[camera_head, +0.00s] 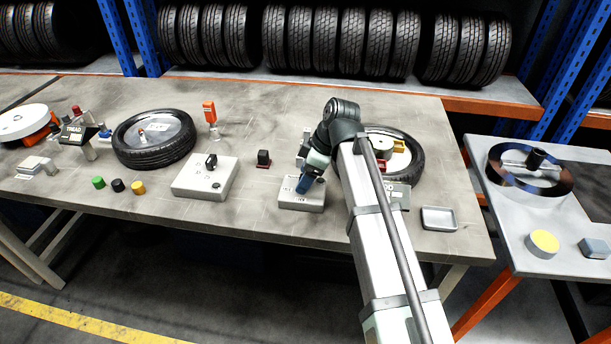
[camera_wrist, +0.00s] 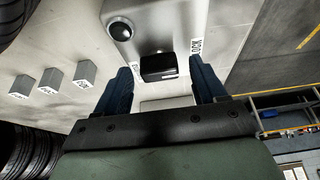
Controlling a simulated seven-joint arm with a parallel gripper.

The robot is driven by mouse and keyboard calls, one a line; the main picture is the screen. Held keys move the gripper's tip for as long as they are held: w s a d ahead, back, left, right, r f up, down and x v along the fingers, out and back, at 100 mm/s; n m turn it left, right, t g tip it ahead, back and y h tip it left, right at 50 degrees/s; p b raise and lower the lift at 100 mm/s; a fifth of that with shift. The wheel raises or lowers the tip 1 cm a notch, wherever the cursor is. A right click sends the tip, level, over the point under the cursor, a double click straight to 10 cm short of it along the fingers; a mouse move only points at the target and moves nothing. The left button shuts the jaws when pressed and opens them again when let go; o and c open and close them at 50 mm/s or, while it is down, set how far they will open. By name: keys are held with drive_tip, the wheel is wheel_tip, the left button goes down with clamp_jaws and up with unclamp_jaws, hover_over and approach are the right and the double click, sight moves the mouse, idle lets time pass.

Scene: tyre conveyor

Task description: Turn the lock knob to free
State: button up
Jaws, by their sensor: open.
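A grey box (camera_head: 300,204) with dark lettering sits on the workbench under my gripper (camera_head: 305,185). In the wrist view a grey box (camera_wrist: 165,22) carries a black block-shaped knob (camera_wrist: 158,68) and a round black button (camera_wrist: 120,31). A label reading LOCK (camera_wrist: 195,47) is beside the knob. My gripper's blue fingers (camera_wrist: 161,75) are open, one on each side of the knob, with visible gaps. The knob's lower part is hard to see, and my gripper hides part of the box top in the head view.
A second grey box (camera_head: 190,190) with a black knob stands to the left. A tyre (camera_head: 152,155) lies farther left and another (camera_head: 414,165) behind my arm. A small tray (camera_head: 439,218) is to the right. Several small grey blocks (camera_wrist: 84,73) show in the wrist view.

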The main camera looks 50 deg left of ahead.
drive_tip(key=shift+f, duration=0.2)
drive_tip(key=shift+c, duration=0.3)
drive_tip(key=c, duration=1)
